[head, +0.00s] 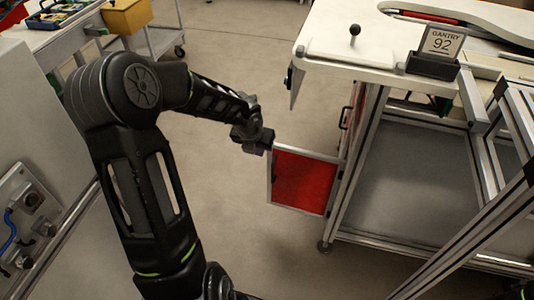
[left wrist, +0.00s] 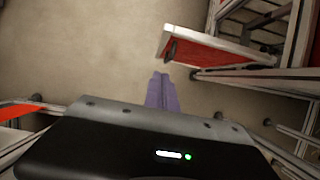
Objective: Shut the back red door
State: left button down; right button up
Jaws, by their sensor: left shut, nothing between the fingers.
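A red door panel (head: 303,182) in a pale metal frame stands swung out from the left side of the gantry cart in the head view. A second red panel (head: 357,100) shows narrowly behind it, beside a dark handle (head: 345,117). My left gripper (head: 268,144) is at the top left corner of the nearer panel; I cannot tell whether it touches. In the left wrist view its fingers (left wrist: 161,92) are together and empty over the floor. A red panel with a dark handle (left wrist: 205,46) stands out above them, and another red surface (left wrist: 15,112) is at the left edge. My right gripper is not in view.
The cart's white top (head: 330,50) overhangs the doors and carries a black-knobbed lever (head: 354,35) and a "GANTRY 92" sign (head: 441,43). Metal posts and a caster (head: 324,246) stand beside the open panel. Floor is clear behind the gripper (head: 235,60).

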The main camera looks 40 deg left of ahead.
pick_arm(q)
jog(key=w+a+f+b, duration=0.2)
jog(key=w+f+b, duration=0.3)
jog(key=w+f, duration=0.2)
notch_tip(320, 180, down, 2)
jog(key=shift+w+f, duration=0.15)
dwell(0.4)
jog(key=shift+a, duration=0.1)
